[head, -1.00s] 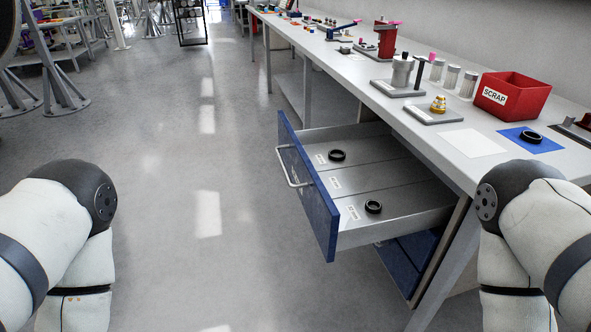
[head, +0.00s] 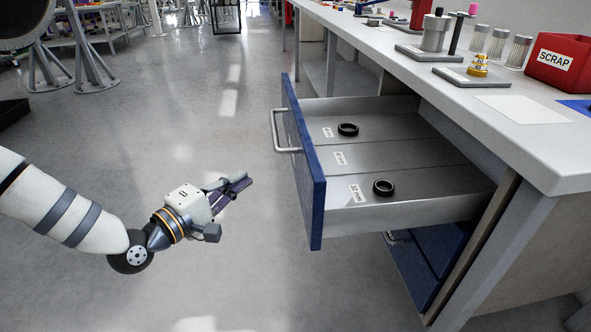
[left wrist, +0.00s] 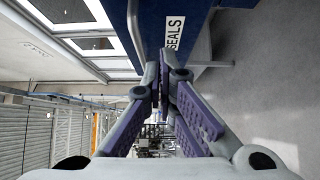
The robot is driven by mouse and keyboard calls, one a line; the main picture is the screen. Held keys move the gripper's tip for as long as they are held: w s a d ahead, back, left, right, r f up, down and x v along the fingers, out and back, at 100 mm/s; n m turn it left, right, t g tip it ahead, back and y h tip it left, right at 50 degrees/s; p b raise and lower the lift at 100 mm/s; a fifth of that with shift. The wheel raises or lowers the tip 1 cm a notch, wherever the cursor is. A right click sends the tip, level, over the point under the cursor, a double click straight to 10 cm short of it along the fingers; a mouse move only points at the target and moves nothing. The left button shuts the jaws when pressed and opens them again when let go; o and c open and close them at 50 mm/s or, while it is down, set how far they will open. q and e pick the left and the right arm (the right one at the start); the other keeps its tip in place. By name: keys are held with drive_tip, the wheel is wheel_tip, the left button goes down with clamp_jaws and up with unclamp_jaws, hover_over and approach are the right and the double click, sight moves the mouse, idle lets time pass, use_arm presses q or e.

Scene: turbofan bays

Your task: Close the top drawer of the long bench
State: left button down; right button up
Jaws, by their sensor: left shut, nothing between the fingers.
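The top drawer (head: 312,185) of the long bench (head: 520,150) is pulled well out, its blue front facing left. Its silver bar handle (head: 278,132) is on that front. Two black rings (head: 348,129) (head: 383,187) lie in separate compartments inside. My left gripper (head: 248,182) is shut and empty, left of the drawer front and apart from it, pointing toward it. In the left wrist view the blue front with a SEALS label (left wrist: 175,32) shows beyond the purple-padded fingers (left wrist: 166,75). My right gripper is out of view.
A lower blue drawer (head: 420,265) sits below, under the open one. The bench top holds a red SCRAP bin (head: 562,62), a white sheet (head: 520,109) and several fixtures. Grey floor (head: 220,270) to the left of the drawer is clear.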

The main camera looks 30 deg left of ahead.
use_arm(q)
drive_tip(key=b, duration=0.2)
approach(295, 153)
drive_tip(key=w+a, duration=0.3)
drive_tip(key=shift+w+d+f, duration=0.1)
drive_tip(key=shift+w+d, duration=0.4)
drive_tip(key=shift+d, duration=0.35)
drive_tip(key=shift+w+d+f, duration=0.1)
drive_tip(key=shift+w+d, duration=0.4)
drive_tip(key=shift+d, duration=0.4)
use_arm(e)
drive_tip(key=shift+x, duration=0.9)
use_arm(q)
drive_tip(key=shift+d, duration=0.1)
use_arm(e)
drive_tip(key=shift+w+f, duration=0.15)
